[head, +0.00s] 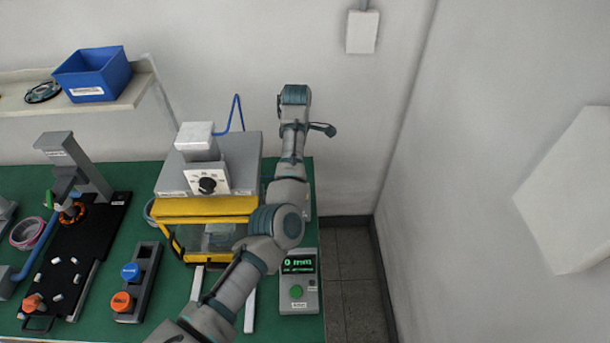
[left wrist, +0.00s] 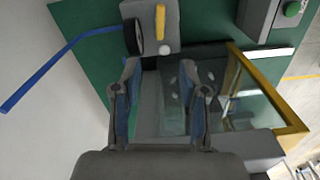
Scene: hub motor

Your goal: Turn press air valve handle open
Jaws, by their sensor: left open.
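The press air valve shows at the top of the left wrist view as a grey block with a yellow handle (left wrist: 160,22) and a dark round gauge (left wrist: 133,36). A blue hose (left wrist: 65,48) runs to it from the left. My left gripper (left wrist: 164,84) is open and empty, with its two fingers just below the block and apart from the handle. In the head view my arm reaches up along the right side of the press (head: 237,157); its fingers are hard to make out there. The valve cannot be made out in the head view. My right gripper is out of view.
The press has a yellow-framed guard (head: 203,207). A control box (head: 298,288) with a green button stands front right. A black fixture (head: 88,240) and a button box (head: 138,285) are to the left. A blue bin (head: 93,72) is on the shelf. Walls stand behind and right.

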